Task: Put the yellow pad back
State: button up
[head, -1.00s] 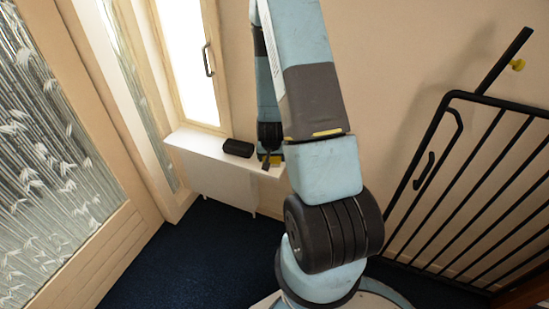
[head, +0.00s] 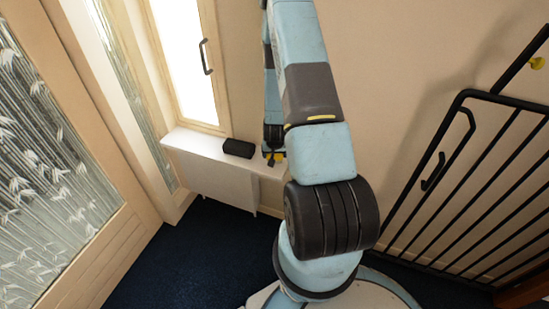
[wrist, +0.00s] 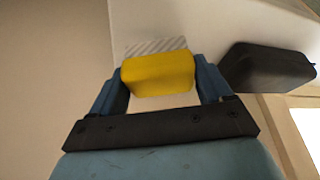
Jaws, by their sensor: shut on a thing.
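The yellow pad (wrist: 158,75) is between the two blue fingers of my gripper (wrist: 160,84) in the wrist view. The gripper is shut on it. Beyond the pad, a grey-and-white striped patch (wrist: 154,45) shows on a white surface, partly covered by the pad. Whether the pad touches that surface is unclear. In the head view, my gripper (head: 273,158) is small, at the right end of the white shelf (head: 192,144), with a bit of yellow at its tip.
A black case (head: 238,148) lies on the shelf left of my gripper; it also shows in the wrist view (wrist: 265,68), close to the right finger. A window with a handle (head: 206,57) is above the shelf. A black barred gate (head: 463,190) stands at the right.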

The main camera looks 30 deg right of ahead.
notch_tip(320, 180, down, 3)
jog(key=shift+s+r, duration=0.1)
jog(key=shift+r, duration=0.05)
jog(key=o, duration=0.9)
jog(key=shift+o, duration=0.2)
